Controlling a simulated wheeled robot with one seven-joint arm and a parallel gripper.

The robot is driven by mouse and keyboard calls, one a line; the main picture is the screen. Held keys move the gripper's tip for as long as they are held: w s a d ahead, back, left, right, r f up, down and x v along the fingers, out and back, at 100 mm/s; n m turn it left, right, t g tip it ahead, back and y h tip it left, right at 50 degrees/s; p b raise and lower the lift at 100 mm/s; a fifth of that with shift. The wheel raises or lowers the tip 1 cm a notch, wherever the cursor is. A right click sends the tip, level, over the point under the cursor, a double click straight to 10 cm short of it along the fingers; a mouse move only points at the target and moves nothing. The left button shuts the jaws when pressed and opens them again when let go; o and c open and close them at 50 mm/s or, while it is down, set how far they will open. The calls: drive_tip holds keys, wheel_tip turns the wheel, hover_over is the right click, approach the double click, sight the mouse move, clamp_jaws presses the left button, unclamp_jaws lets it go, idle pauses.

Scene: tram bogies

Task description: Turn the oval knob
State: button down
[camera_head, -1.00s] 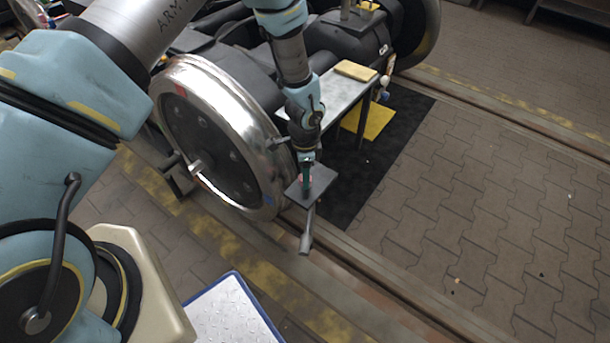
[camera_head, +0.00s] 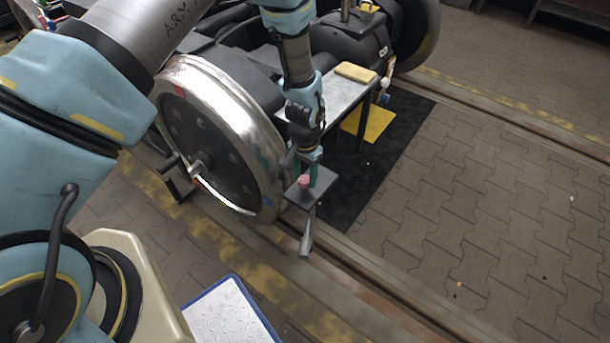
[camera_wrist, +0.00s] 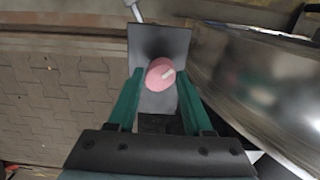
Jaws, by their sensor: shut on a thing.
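The oval knob (camera_wrist: 160,74) is pink with a pale mark on its face. In the head view the knob (camera_head: 304,182) shows small on the plate (camera_head: 325,184), which stands on a grey post beside the large wheel. My gripper (camera_wrist: 160,85) has its two green fingers on either side of the knob, shut on it. In the head view my gripper (camera_head: 307,177) points down at the plate from above, and its fingers partly hide the plate.
A large shiny wheel (camera_head: 272,160) stands close to the left of the plate; it fills the right of the wrist view. A grey table (camera_head: 345,97) with a yellow block (camera_head: 356,73) stands behind. Rails run along the floor.

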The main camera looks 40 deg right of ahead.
sight(305, 179)
drive_tip(key=shift+n, duration=0.5)
drive_tip(key=shift+c, duration=1.5)
unclamp_jaws()
wheel_tip(305, 179, up, 11)
drive_tip(key=shift+f, duration=0.1)
